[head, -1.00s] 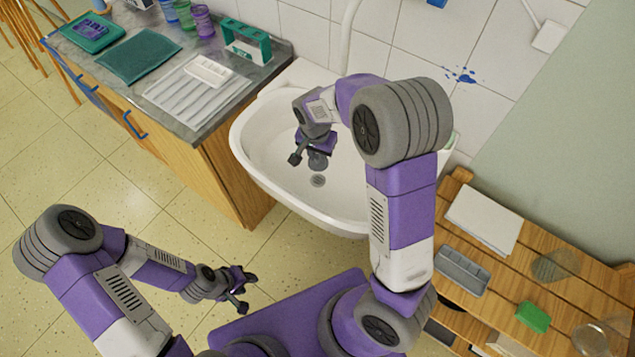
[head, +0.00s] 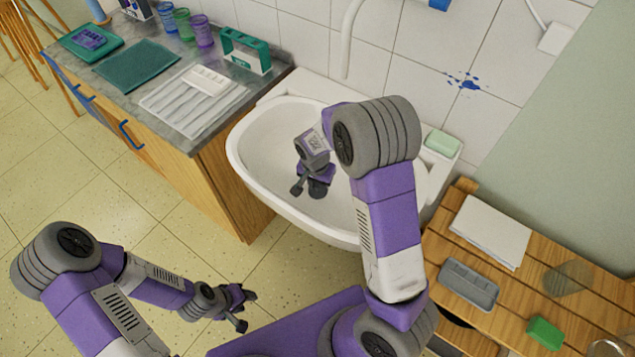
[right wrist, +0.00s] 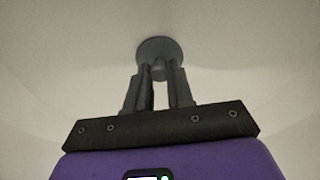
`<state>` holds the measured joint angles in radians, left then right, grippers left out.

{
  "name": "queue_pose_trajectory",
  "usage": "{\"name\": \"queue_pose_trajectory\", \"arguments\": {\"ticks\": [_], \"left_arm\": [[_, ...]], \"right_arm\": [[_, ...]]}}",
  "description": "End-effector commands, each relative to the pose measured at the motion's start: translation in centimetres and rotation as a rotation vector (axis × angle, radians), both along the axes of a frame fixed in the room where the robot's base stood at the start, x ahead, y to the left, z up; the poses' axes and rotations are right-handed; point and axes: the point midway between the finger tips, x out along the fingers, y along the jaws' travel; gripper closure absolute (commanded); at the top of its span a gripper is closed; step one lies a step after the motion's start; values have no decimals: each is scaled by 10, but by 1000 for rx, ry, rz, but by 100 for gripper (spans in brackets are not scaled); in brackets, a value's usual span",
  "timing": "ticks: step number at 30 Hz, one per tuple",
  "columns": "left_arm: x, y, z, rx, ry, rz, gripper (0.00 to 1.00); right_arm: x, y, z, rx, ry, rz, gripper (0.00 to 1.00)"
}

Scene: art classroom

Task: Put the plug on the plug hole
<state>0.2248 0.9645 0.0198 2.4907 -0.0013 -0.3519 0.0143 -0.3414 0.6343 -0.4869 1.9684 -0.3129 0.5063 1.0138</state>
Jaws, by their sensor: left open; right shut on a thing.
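A white sink (head: 255,145) stands against the tiled wall. My right gripper (head: 307,188) is inside the basin and is shut on the dark grey round plug (head: 319,191). In the right wrist view, the fingertips (right wrist: 160,72) close on the plug's raised middle, and its disc (right wrist: 160,46) shows beyond them against the white basin. The plug hole is not visible in either current view; the gripper and plug cover that part of the basin. I cannot tell whether the plug touches the basin floor. My left gripper (head: 247,309) is open and empty above the floor.
A counter (head: 215,118) with a tray, cloth and cups stands left of the sink. A green soap bar (head: 442,143) lies at the sink's right back corner. A wooden slatted table (head: 450,242) is to the right. The tap spout (head: 348,40) hangs behind.

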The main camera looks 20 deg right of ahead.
Motion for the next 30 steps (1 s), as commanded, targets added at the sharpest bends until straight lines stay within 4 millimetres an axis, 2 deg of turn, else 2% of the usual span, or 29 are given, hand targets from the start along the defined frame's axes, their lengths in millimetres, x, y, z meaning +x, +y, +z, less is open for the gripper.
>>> {"name": "queue_pose_trajectory", "arguments": {"ticks": [2,3,8,16,19,23,30], "left_arm": [[0,0,-3,0,0,0,57],[0,0,-2,0,0,0,57],[0,0,-2,0,0,0,57],[0,0,-1,0,0,0,57],[0,0,3,0,0,0,57],[0,0,11,0,0,0,57],[0,0,30,0,0,0,57]], "right_arm": [[0,0,-3,0,0,0,100],[0,0,-3,0,0,0,75],[0,0,-3,0,0,0,53],[0,0,-2,0,0,0,53],[0,0,5,0,-1,0,53],[-1,3,27,1,-4,1,53],[-5,7,80,1,-4,1,53]]}}
